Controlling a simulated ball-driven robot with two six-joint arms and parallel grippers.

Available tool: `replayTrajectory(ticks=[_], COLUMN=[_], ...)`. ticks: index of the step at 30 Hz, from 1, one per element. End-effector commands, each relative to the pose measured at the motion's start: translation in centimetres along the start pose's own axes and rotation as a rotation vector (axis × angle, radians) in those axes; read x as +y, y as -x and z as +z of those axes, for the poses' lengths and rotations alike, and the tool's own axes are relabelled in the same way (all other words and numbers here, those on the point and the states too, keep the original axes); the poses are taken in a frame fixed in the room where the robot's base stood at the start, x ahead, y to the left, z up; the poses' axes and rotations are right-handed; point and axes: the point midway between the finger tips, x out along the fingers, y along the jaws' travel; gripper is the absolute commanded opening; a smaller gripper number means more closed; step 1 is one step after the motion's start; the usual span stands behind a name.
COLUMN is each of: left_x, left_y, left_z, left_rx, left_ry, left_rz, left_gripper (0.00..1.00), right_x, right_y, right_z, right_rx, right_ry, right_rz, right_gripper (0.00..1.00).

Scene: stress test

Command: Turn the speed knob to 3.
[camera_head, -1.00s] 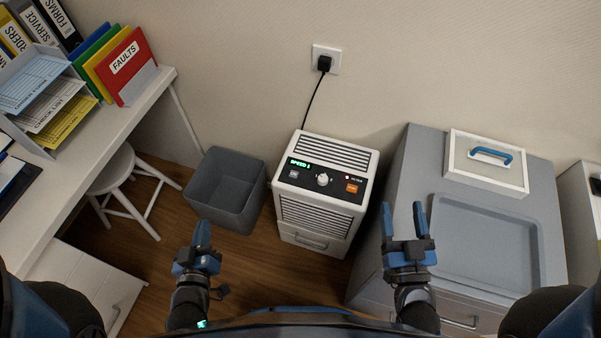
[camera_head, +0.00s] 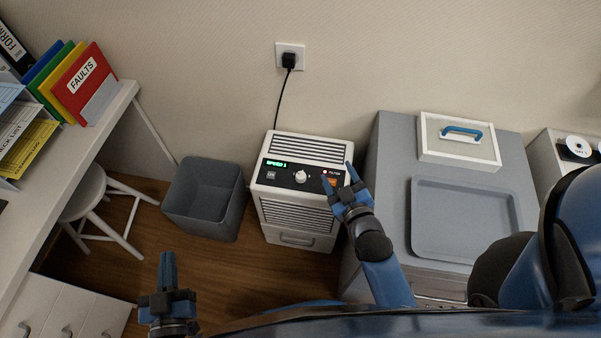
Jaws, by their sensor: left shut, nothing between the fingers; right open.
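The speed knob (camera_head: 301,176) is a small white dial on the dark control panel of a white appliance (camera_head: 300,239) standing on the floor. A green display (camera_head: 276,163) on the panel reads "SPEED 1". A grey button sits left of the knob. A red light marked "FILTER" and an orange button, partly covered by my gripper, are on the right. My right gripper (camera_head: 337,174) is open and empty, over the panel's right part, just right of the knob; I cannot tell whether it touches the panel. My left gripper (camera_head: 167,256) is shut and empty, low at the left, away from the appliance.
A grey bin (camera_head: 204,227) stands left of the appliance. A grey cabinet (camera_head: 391,165) with a tray (camera_head: 510,225) and a blue-handled white box (camera_head: 430,150) stands right. A black cord runs up to a wall socket (camera_head: 281,59). A white stool (camera_head: 84,197) stands under the desk.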

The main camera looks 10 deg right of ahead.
Motion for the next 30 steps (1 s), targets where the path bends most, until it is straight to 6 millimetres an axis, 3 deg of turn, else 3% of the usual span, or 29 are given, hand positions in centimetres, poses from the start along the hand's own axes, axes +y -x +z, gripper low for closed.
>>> replayTrajectory(ticks=[3,9,15,21,30], left_x=[0.0,0.0,0.0,0.0,0.0], left_y=[0.0,0.0,0.0,0.0,0.0], left_z=[0.3,0.6,1.0,1.3,1.6], left_rx=[0.000,0.000,0.000,0.000,0.000], left_ry=[0.001,0.001,0.001,0.001,0.001], left_rz=[0.000,0.000,0.000,0.000,0.000], left_gripper=[0.00,0.00,0.00,0.00,0.00], right_x=[-1.5,-4.1,-6.4,-7.5,-7.3], right_y=[-3.7,-9.1,-13.4,-15.6,-15.4], right_z=[2.3,5.6,7.3,6.2,2.5], right_rx=[-0.112,-0.296,-0.439,-0.481,-0.395], right_ry=[0.173,0.505,0.881,1.218,1.477], right_rz=[-0.074,-0.271,-0.589,-0.990,-1.456], right_gripper=[0.62,0.62,0.62,0.62,0.62])
